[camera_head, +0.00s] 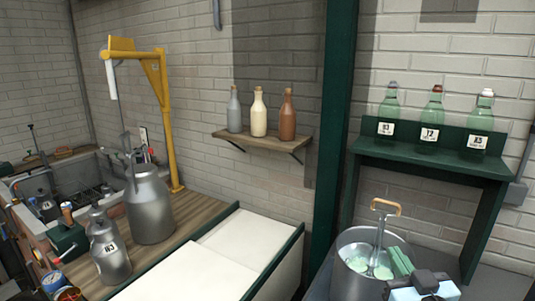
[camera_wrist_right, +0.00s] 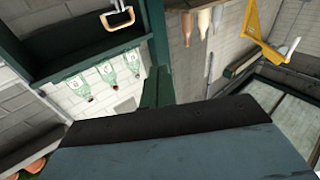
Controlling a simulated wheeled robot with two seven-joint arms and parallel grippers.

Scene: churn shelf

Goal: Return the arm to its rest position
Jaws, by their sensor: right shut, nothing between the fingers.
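My right gripper (camera_head: 425,283) shows at the bottom right of the head view, a dark block with light blue parts, in front of the metal pot (camera_head: 344,279). It is shut and holds nothing. In the right wrist view a large dark slab with a blue-grey face fills the lower part, and the scene appears upside down. My left gripper is not in view.
The pot holds pale green pieces and a wooden-handled tool (camera_head: 385,207). A green shelf (camera_head: 450,163) with three labelled bottles stands behind it. A wooden shelf (camera_head: 262,144) holds three more bottles. Milk cans (camera_head: 149,205) (camera_head: 109,250) and a yellow crane (camera_head: 163,110) stand left.

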